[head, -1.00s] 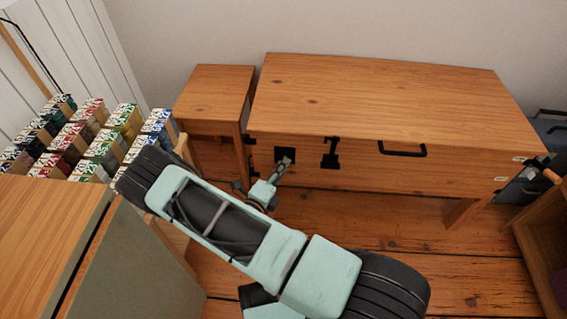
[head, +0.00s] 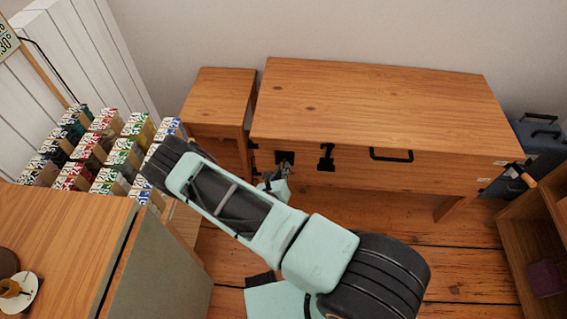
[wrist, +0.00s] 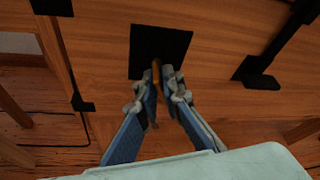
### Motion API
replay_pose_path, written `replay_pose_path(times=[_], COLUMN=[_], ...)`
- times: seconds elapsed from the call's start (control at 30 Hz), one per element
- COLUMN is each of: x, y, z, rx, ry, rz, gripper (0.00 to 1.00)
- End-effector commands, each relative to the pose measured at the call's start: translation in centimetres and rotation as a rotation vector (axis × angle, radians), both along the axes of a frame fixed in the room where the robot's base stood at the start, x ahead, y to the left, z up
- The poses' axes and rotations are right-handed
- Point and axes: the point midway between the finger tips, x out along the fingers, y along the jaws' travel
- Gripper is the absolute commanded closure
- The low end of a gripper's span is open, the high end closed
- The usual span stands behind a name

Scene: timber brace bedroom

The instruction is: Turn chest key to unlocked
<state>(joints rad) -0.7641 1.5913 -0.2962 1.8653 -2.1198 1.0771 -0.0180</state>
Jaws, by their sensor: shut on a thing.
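The wooden chest (head: 385,105) stands against the wall with its lid down. A black square lock plate (head: 285,157) is on its front left of the middle; it fills the upper middle of the wrist view (wrist: 160,45). A small brass-coloured key (wrist: 156,72) stands out from the plate's lower part. My gripper (wrist: 161,88) is shut on the key, its fingertips close below the plate. In the head view my gripper (head: 278,176) is partly hidden by my arm. The key's exact turn angle is hard to tell.
Black latch hardware (head: 326,157) and a black handle (head: 391,155) are on the chest front. A small wooden table (head: 218,95) stands at its left, boxes (head: 105,150) in rows further left. A cabinet (head: 70,240) is at front left, a shelf unit (head: 520,230) at right.

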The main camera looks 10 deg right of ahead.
Motion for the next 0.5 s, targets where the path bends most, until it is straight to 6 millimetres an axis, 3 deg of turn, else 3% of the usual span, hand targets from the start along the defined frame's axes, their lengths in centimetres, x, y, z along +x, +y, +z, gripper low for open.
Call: replay_pose_path(times=[0.5], x=[-0.1], y=[-0.06], z=[0.16], rx=[0.349], ry=[-0.113], rz=[-0.002], gripper=[1.0])
